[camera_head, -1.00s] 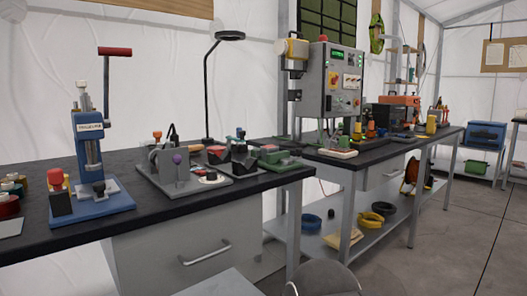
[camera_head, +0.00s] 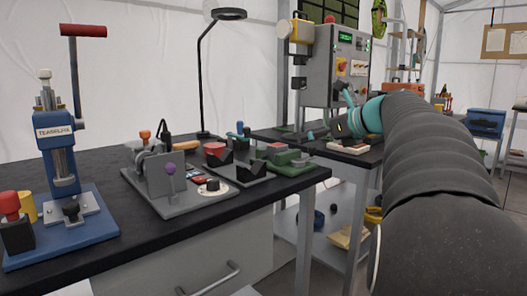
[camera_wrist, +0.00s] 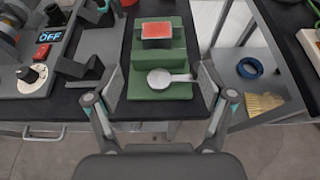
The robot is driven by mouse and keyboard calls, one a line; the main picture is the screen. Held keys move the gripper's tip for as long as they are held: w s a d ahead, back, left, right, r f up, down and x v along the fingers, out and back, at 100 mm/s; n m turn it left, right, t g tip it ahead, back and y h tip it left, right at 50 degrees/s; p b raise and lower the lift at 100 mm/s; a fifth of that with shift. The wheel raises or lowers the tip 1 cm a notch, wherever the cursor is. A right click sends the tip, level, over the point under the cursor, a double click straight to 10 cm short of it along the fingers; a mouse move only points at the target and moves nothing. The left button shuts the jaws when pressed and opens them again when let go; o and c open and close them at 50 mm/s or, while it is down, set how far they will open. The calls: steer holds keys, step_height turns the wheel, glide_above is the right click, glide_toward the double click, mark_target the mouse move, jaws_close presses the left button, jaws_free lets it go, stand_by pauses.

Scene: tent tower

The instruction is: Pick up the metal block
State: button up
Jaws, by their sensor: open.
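In the wrist view a green stepped fixture, like a small vise (camera_wrist: 158,55), stands at the bench edge. A small block with a red top and greyish front (camera_wrist: 157,31) sits at its far part; I cannot tell for sure that this is the metal block. A round silver piece with a flat handle (camera_wrist: 165,78) lies on the near part. My gripper (camera_wrist: 160,86) is open and empty, its fingers on either side of the fixture's near end. In the head view the green fixture (camera_head: 290,162) is at the bench's right end; my arm largely hides the gripper.
A blue press (camera_head: 62,200) and a grey fixture with a purple knob (camera_head: 165,185) stand left on the dark bench. A black V-shaped holder (camera_wrist: 80,68) is close left of the green fixture. Right is a gap with a lower shelf holding a blue ring (camera_wrist: 249,68).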

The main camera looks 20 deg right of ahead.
mark_target(282, 146)
steer(key=x, duration=0.8)
steer(key=shift+f, duration=0.1)
steer(key=shift+a+x, duration=0.15)
steer(key=shift+x, duration=1.15)
steer(key=shift+a+x, duration=0.1)
steer(key=shift+x, duration=1.25)
steer(key=shift+s+f, duration=0.1)
steer(key=shift+s, duration=0.05)
steer(key=shift+c, duration=0.2)
steer(key=c, duration=1.4)
